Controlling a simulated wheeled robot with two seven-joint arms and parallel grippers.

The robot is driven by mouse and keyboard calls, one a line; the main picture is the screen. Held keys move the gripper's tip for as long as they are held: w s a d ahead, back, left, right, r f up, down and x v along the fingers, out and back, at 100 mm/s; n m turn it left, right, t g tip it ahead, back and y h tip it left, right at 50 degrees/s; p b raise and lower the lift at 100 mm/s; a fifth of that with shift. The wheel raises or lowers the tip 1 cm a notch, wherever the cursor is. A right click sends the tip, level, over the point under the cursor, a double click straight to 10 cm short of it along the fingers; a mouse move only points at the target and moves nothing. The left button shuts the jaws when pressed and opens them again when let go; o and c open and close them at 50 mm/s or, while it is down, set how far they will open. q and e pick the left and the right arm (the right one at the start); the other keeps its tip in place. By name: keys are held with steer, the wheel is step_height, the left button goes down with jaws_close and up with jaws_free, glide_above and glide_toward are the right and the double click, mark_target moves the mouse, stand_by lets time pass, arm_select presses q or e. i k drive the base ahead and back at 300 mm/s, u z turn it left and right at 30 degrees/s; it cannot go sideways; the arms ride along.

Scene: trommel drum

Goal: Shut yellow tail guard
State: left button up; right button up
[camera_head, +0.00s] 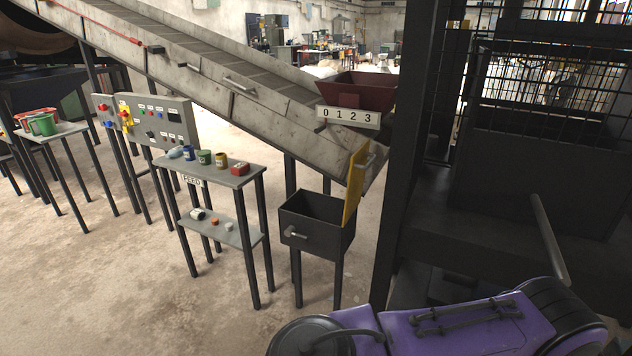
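The yellow tail guard (354,184) is a narrow upright panel at the lower end of the sloping grey conveyor (240,88). I see it at a steep angle, and it appears to stand out from the conveyor's end rather than lie flat on it. A small light handle (371,160) shows beside its upper right edge. The guard's lower end hangs by the right side of a dark open-topped box (312,236) on legs. Its hinge is not clear. Neither of my grippers is in view.
A red hopper (358,90) with a 0123 plate sits above the guard. Left of the box stands a shelf table (225,172) with small jars, then control panels (158,120). A dark post (412,170) rises close right of the guard. Floor at front left is clear.

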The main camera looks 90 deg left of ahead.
mark_target(358, 165)
steer(key=u, duration=2.45)
steer(key=k, duration=0.65)
steer(key=u, duration=0.8)
steer(key=i, duration=1.3)
steer(key=z, duration=0.25)
